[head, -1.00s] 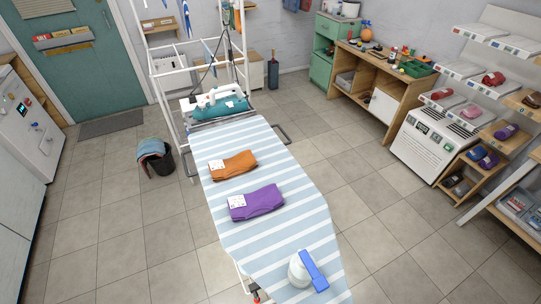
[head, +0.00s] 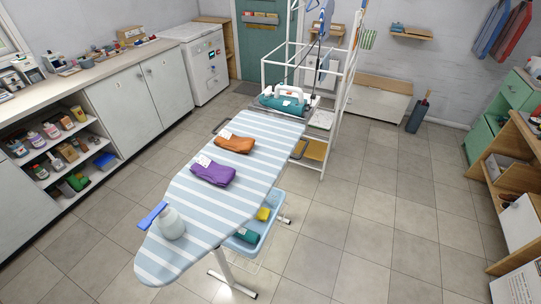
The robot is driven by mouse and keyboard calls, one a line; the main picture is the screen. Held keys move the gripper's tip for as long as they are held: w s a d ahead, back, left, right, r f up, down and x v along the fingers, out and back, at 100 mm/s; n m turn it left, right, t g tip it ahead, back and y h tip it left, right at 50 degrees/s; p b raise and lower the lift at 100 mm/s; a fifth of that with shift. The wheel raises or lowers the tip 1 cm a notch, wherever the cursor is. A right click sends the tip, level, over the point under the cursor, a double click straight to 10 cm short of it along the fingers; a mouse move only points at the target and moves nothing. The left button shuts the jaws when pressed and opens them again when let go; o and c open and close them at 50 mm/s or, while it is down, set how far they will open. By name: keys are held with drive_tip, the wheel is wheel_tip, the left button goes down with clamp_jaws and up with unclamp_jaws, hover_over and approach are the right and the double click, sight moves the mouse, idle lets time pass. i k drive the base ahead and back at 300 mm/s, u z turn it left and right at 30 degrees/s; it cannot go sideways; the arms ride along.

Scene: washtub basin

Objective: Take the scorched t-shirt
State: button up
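A folded orange garment (head: 235,144) and a folded purple garment (head: 213,173) lie on the striped ironing board (head: 190,225). Each has a white tag at its left end. No scorch mark shows clearly on either, so I cannot tell which, if any, is the scorched t-shirt. My gripper is not in view.
A white bottle with a blue top (head: 170,222) stands on the board's near end. Below, a blue tray (head: 265,232) holds teal and yellow cloths. A white rack (head: 335,100) stands behind. A long counter (head: 100,59) lines the left. Floor is clear at right.

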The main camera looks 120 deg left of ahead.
sight(227, 140)
drive_tip(key=u, duration=0.05)
drive_tip(key=i, duration=0.35)
drive_tip(key=u, duration=0.95)
drive_tip(key=i, duration=0.85)
drive_tip(key=u, duration=4.05)
drive_tip(key=i, duration=1.7)
